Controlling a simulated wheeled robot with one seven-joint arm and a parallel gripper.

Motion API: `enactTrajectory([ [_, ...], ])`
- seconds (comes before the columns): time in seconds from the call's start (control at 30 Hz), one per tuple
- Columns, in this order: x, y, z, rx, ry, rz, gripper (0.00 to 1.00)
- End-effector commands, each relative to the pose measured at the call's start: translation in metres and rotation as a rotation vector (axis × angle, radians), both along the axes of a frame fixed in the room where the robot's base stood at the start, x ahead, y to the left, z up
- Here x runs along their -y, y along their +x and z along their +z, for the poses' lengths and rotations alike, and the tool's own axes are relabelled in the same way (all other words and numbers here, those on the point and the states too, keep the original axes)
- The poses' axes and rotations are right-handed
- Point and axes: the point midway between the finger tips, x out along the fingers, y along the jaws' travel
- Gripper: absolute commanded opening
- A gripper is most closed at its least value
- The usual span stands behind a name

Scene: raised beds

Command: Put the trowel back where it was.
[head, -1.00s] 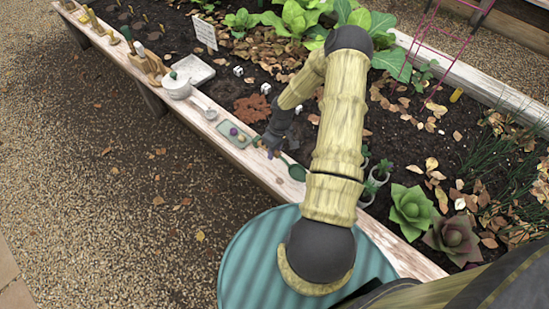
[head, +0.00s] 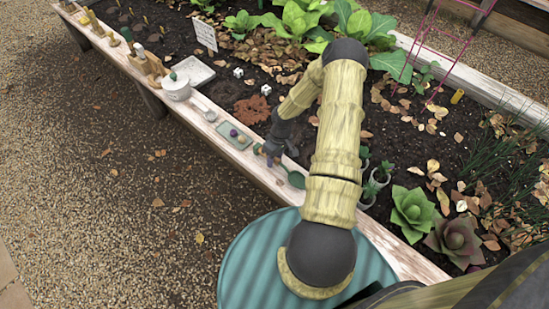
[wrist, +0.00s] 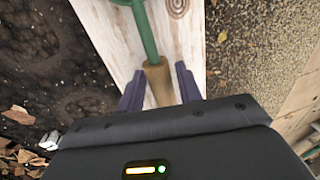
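The trowel, with a green head (head: 293,179) and a wooden handle (wrist: 158,82), lies on the pale plank edge of the raised bed. In the wrist view its green shaft (wrist: 147,35) runs up and its head is cut off by the top edge. My gripper (wrist: 160,87) is open, with one dark finger on each side of the handle and visible gaps between. The handle's end is hidden by the gripper body. In the head view my gripper (head: 273,157) is low over the plank at the handle end of the trowel.
A green tray (head: 226,132) with small round things lies left of my gripper. A wooden tool holder (head: 146,64) stands farther along. Small potted plants (head: 371,187) are to the right.

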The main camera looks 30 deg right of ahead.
Motion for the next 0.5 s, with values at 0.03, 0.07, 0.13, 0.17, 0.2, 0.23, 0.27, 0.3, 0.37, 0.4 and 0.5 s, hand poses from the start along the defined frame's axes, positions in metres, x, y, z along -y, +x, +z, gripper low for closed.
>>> enactTrajectory([
  [0.03,0.0,0.0,0.0,0.0,0.0,0.0,0.45],
  [0.07,0.0,0.0,0.0,0.0,0.0,0.0,0.46],
  [0.13,0.0,0.0,0.0,0.0,0.0,0.0,0.46],
  [0.17,0.0,0.0,0.0,0.0,0.0,0.0,0.46],
  [0.2,0.0,0.0,0.0,0.0,0.0,0.0,0.46],
  [0.23,0.0,0.0,0.0,0.0,0.0,0.0,0.46],
  [0.27,0.0,0.0,0.0,0.0,0.0,0.0,0.46],
  [0.3,0.0,0.0,0.001,0.0,0.0,0.0,0.46],
  [0.37,0.0,0.0,0.002,0.0,0.0,0.0,0.46],
  [0.4,0.001,0.0,0.004,0.0,-0.001,0.0,0.46],
  [0.5,0.003,0.001,0.013,0.001,-0.002,-0.001,0.46],
])
